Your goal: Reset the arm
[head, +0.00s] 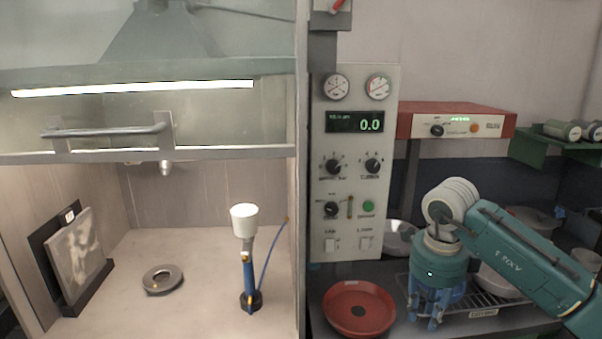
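My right arm comes in from the right edge, a teal arm with a white joint, bent at the wrist. My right gripper (424,319) has blue fingers that point down at the front of the right-hand counter. Its fingertips look apart, with nothing seen between them. It is just right of a red round pan (359,308) and in front of a wire rack (487,303). Whether the fingertips touch the counter is not clear. My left gripper is not in view.
A pale metal pan (494,283) is partly behind my arm, and another bowl (398,238) stands behind my gripper. A control panel (353,235) rises at the centre. A green shelf (545,150) is upper right.

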